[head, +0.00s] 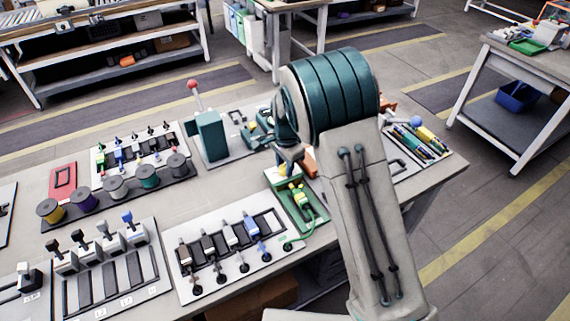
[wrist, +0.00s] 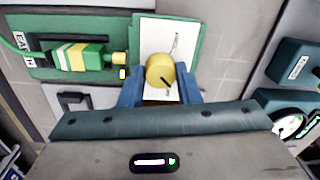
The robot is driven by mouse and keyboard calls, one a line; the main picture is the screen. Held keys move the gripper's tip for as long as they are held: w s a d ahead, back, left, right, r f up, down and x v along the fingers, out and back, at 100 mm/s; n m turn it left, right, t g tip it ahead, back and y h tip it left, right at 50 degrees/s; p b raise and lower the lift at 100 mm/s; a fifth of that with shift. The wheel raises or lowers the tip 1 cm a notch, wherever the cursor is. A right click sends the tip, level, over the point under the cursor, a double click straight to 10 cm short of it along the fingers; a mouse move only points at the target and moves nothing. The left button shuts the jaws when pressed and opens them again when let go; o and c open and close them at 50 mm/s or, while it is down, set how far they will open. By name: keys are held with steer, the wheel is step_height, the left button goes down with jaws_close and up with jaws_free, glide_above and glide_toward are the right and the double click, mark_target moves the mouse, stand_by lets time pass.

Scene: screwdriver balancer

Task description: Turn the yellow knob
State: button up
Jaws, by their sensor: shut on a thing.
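The yellow knob (wrist: 159,71) is round, with a dark mark on its face. In the wrist view it sits in front of a white plate with a thin dark line (wrist: 178,42) on a green panel (wrist: 138,28). My gripper (wrist: 160,86) has its two blue fingers at either side of the knob and is shut on it.
A green and yellow plug (wrist: 80,56) with a cable lies left of the knob. Teal boxes (wrist: 297,66) stand at the right. In the head view a white board with several connectors (head: 225,275) lies in front, and a teal lever box (head: 210,137) stands behind.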

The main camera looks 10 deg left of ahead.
steer(key=shift+a+r+m, duration=0.1)
steer(key=shift+m, duration=1.4)
steer(key=o, duration=1)
steer(key=r, duration=1.3)
steer(key=shift+s+d+r, duration=0.2)
steer(key=shift+s+r, duration=0.05)
steer(key=shift+r, duration=0.1)
